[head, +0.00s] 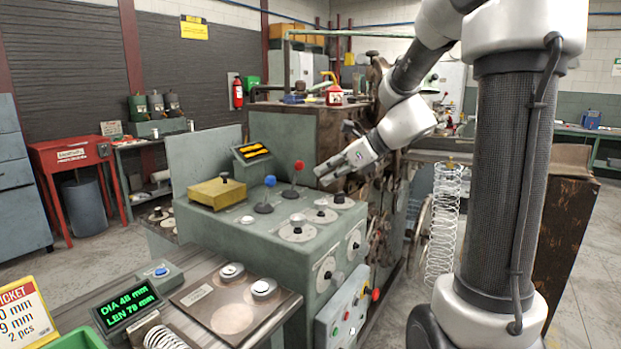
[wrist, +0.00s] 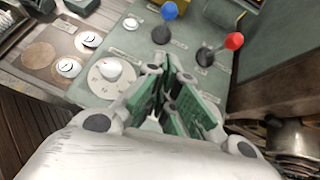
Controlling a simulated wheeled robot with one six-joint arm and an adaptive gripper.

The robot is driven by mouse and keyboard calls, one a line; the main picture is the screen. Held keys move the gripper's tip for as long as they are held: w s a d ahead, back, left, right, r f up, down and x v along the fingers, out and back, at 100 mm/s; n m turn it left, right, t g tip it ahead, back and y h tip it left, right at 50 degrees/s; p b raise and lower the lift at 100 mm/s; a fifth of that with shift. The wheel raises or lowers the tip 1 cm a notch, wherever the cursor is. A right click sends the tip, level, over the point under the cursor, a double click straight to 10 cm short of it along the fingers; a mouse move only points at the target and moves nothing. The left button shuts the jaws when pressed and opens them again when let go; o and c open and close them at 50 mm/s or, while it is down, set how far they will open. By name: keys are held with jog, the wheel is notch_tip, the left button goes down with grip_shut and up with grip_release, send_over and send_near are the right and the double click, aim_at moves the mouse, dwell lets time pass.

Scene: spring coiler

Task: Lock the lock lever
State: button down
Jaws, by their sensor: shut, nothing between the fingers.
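The spring coiler's green console (head: 240,228) carries two upright levers. One has a red ball knob (head: 298,165) and the other a blue ball knob (head: 270,181). Both levers also show in the wrist view, red (wrist: 234,41) and blue (wrist: 169,11). The labels beside them are too small to read, so I cannot tell which is the lock lever. My gripper (head: 322,178) is above the console, just right of the red lever and apart from it. In the wrist view my gripper (wrist: 180,82) is shut and empty, below both levers in the picture.
Several round dials (head: 297,229) with knobs lie on the console's right side. A yellow box (head: 217,192) with a black knob sits at its left. A tall wire spring (head: 443,225) stands between the machine and my arm.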

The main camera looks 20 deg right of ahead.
aim_at(269, 190)
jog(key=x, duration=0.8)
jog(key=shift+w+a+f, duration=0.15)
jog(key=shift+a+f, duration=0.1)
jog(key=shift+f, duration=0.05)
jog(key=shift+w+a+r, duration=0.25)
jog(key=shift+w+a, duration=0.6)
jog(key=shift+a, duration=0.1)
jog(key=shift+w+a+r, duration=0.1)
jog(key=shift+w+a, duration=0.35)
jog(key=shift+w, duration=0.1)
jog(key=shift+r, duration=0.1)
jog(key=shift+w+a+r+g+h, duration=0.2)
jog(key=shift+w+r+g+h, duration=0.05)
jog(key=shift+g+h, duration=0.05)
jog(key=shift+w+a+r, duration=0.1)
jog(key=w+a+r+g+h, duration=0.1)
jog(key=w+g, duration=0.1)
jog(key=w+a+r+g+h, duration=0.1)
jog(key=g+h, duration=0.1)
jog(key=shift+w+a+r, duration=0.15)
jog(key=shift+w+a, duration=0.25)
jog(key=shift+w+a+r, duration=0.2)
jog(key=shift+w+a, duration=0.55)
jog(key=shift+w, duration=0.35)
